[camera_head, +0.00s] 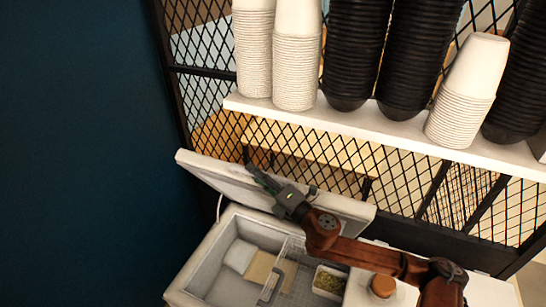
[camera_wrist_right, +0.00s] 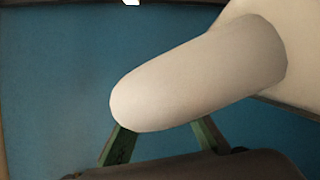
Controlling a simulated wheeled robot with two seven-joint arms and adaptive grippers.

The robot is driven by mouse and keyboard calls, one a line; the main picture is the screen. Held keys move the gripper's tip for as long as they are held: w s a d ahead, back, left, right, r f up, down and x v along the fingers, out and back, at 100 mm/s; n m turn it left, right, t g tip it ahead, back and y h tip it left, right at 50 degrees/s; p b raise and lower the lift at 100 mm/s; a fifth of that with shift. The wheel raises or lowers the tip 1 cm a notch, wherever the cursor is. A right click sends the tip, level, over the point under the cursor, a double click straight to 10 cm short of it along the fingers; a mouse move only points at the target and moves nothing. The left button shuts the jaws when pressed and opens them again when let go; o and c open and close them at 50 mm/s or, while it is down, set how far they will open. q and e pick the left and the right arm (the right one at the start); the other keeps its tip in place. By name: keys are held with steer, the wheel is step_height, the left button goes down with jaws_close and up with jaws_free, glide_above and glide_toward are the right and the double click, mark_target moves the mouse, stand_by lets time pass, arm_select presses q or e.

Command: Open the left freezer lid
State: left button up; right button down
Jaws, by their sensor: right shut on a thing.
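The left freezer lid (camera_head: 225,182) is a pale panel in the head view. It stands raised and tilted along the back of the open freezer (camera_head: 196,272), near the mesh wall. My right gripper (camera_head: 260,178) is at the lid, with the arm reaching in from the lower right. In the right wrist view, the rounded white handle (camera_wrist_right: 200,75) lies across the green fingers, and the gripper is shut on it. Part of the lid is hidden behind my arm. My left gripper does not show.
Inside the freezer are pale packs (camera_head: 240,256), a wire basket (camera_head: 290,262) and a small tray of greenish food (camera_head: 329,282). A white shelf (camera_head: 390,131) above holds stacks of white cups (camera_head: 295,60) and black bowls (camera_head: 352,50). A black mesh partition (camera_head: 400,192) stands behind.

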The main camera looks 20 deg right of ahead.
mark_target(251, 185)
steer(key=shift+s+a+f+n+b, duration=0.3)
steer(key=shift+s+a+f+b, duration=0.05)
steer(key=shift+s+a+f, duration=0.75)
steer(key=shift+d, duration=0.1)
steer(key=c, duration=1.8)
jaws_free()
steer(key=shift+r, duration=0.15)
steer(key=v, duration=1.2)
